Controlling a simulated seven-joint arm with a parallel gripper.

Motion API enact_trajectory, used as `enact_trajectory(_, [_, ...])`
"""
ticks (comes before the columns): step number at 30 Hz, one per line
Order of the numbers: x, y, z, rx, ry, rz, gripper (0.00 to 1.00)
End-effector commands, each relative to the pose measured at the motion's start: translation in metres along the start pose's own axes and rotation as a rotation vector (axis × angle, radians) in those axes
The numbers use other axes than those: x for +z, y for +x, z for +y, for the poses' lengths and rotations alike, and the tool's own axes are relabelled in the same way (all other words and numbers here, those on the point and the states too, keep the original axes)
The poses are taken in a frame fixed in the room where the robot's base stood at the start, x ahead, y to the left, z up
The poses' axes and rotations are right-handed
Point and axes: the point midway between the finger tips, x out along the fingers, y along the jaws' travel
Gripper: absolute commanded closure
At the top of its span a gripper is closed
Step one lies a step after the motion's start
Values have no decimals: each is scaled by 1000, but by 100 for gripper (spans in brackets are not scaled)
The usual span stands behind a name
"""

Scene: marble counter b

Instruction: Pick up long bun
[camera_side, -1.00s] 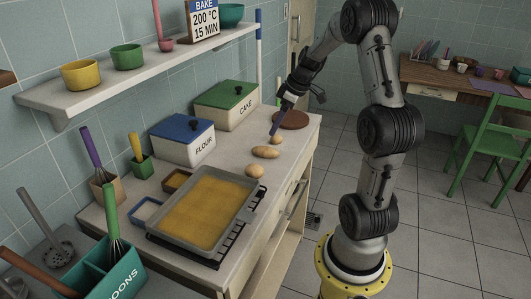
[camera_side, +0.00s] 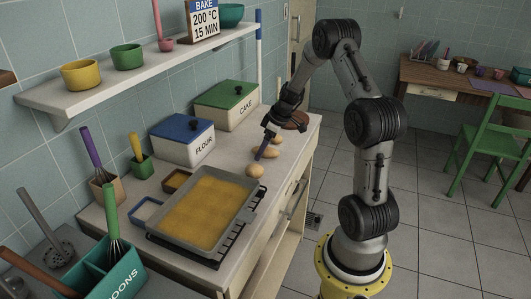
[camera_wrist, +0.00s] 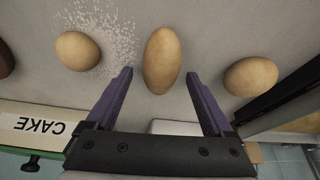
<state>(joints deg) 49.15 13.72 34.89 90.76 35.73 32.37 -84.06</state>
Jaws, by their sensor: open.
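The long bun (camera_side: 270,153) is a light brown oval on the counter, partly hidden behind my fingers in the side view. In the wrist view the long bun (camera_wrist: 162,60) lies lengthwise up the picture. My gripper (camera_side: 259,156) is low over the counter at the bun. In the wrist view my gripper (camera_wrist: 159,73) is open and empty, its two purple fingers on either side of the bun's lower end. A gap shows between each finger and the bun.
Round buns lie on both sides: one toward the brown round board (camera_wrist: 78,51), with white flour around it, and one toward the baking tray (camera_wrist: 250,76). The tray (camera_side: 160,240), flour box (camera_side: 182,143) and cake box (camera_side: 226,108) stand nearby.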

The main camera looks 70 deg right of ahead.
Motion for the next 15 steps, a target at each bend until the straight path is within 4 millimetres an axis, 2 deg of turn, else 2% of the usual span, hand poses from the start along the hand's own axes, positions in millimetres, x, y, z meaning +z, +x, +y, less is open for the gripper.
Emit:
enact_trajectory(5, [0, 0, 0, 0, 0, 0, 14])
enact_trajectory(6, [0, 0, 0, 0, 0, 0, 17])
enact_trajectory(15, [0, 0, 0, -1, 0, 0, 71])
